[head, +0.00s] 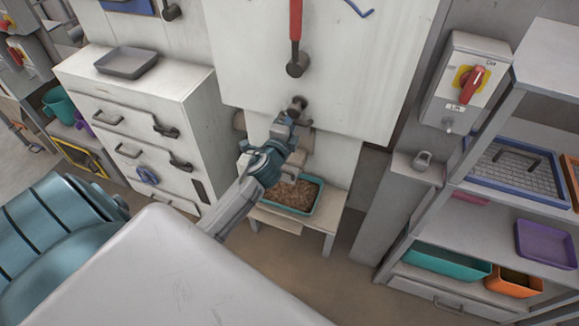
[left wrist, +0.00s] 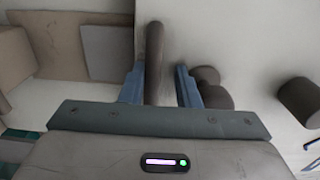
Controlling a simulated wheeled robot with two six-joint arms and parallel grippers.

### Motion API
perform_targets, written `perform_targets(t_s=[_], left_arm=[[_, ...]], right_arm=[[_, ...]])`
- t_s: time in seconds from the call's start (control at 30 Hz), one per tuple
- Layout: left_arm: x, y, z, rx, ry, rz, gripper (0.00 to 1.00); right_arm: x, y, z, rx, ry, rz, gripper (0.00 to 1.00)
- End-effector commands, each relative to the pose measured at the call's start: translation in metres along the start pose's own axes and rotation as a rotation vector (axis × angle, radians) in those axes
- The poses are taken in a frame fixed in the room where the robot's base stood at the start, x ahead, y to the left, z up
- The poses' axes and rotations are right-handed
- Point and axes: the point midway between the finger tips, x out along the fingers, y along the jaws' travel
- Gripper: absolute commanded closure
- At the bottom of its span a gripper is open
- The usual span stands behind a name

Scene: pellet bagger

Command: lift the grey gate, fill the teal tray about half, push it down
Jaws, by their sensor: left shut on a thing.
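The teal tray (head: 319,196) sits on a low pale stand under the white bagger's front. Brown pellets (head: 290,193) cover its visible floor; my arm hides its left part, and I cannot tell their exact depth. My left gripper (head: 296,112) is above the tray at the machine's front, shut on a dark grey handle (head: 301,101), which seems to be the gate's. In the left wrist view this bar (left wrist: 154,60) stands between the two blue fingers. The gate itself and the spout are mostly hidden behind my gripper. My right gripper is not in view.
A red-handled lever (head: 296,20) hangs above my gripper. A white drawer cabinet (head: 140,95) with a grey tray (head: 127,62) stands left. A switch box (head: 468,82) and a shelf with a teal bin (head: 445,262) and purple tray (head: 545,244) are right.

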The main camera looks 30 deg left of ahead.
Motion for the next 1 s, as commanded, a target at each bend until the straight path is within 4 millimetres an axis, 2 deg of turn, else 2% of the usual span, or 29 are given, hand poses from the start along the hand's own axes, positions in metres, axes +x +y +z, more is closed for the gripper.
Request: perform_targets(t_s=[0.03, 0.27, 0.37, 0.7, 0.83, 0.87, 1.0], left_arm=[[0.002, -0.009, -0.002, 0.000, 0.006, -0.018, 0.87], [0.002, -0.004, -0.002, 0.000, 0.006, -0.017, 0.89], [0.002, 0.006, -0.002, 0.000, 0.006, -0.017, 1.00], [0.001, 0.054, -0.002, -0.003, 0.004, -0.008, 1.00], [0.001, 0.061, -0.001, -0.003, 0.003, -0.007, 1.00], [0.001, 0.058, -0.001, -0.003, 0.003, -0.007, 0.82], [0.001, 0.058, -0.001, -0.002, 0.002, -0.005, 0.56]], right_arm=[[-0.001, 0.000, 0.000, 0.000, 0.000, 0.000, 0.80], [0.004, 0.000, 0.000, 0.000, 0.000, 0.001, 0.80], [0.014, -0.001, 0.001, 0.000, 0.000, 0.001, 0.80], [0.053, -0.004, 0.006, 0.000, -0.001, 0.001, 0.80], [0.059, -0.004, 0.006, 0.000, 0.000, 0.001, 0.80], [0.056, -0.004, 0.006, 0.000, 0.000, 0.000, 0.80], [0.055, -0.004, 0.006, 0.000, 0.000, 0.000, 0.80]])
